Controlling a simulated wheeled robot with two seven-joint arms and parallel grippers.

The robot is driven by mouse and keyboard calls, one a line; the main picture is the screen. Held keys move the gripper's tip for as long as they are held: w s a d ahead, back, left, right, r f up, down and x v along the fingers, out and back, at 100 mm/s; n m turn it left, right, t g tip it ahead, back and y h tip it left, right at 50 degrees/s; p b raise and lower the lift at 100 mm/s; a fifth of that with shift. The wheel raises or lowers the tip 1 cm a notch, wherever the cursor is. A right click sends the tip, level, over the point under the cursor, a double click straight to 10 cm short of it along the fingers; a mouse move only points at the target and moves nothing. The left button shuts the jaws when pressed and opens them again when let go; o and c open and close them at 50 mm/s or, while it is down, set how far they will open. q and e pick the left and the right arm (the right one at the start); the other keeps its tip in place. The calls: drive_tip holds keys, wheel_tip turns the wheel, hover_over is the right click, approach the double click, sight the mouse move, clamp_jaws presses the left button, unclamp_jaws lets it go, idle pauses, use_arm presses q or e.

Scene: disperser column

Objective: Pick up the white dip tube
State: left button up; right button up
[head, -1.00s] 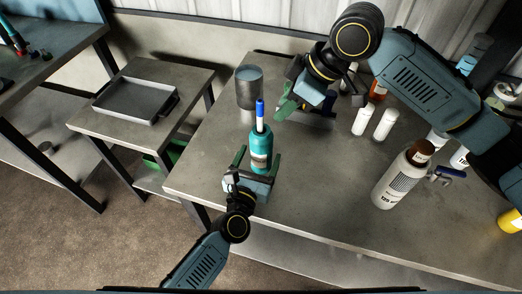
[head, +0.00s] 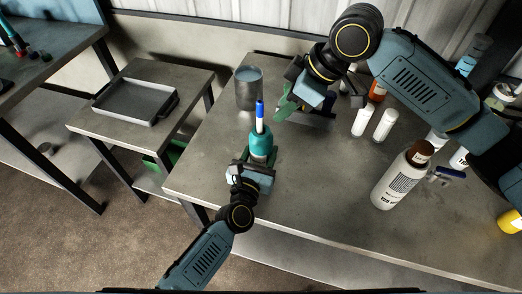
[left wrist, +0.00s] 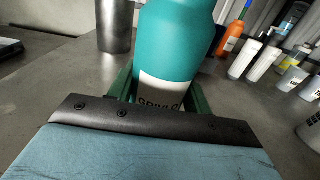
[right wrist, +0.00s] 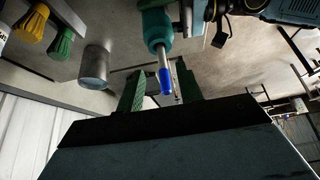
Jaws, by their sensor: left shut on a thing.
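A teal bottle (head: 263,143) stands on the workbench, with a white rod (head: 260,125) with a blue end upright in its mouth. I cannot tell for sure that this rod is the white dip tube. My left gripper (head: 262,163) is shut on the bottle's lower body; the left wrist view shows its green fingers on both sides of the bottle (left wrist: 175,45). My right gripper (head: 286,103) is open and empty, behind and to the right of the rod. In the right wrist view the blue-tipped rod (right wrist: 165,78) appears in the gap between its fingers, apart from them.
A grey metal cup (head: 249,92) stands behind the bottle. A grey tray (head: 135,100) lies on the side table. The bench's front middle is clear.

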drive_tip(key=m+t+y, duration=0.6)
drive_tip(key=t, duration=0.6)
approach(262, 123)
drive_tip(key=x, duration=1.1)
drive_tip(key=shift+s, duration=0.1)
clamp_jaws()
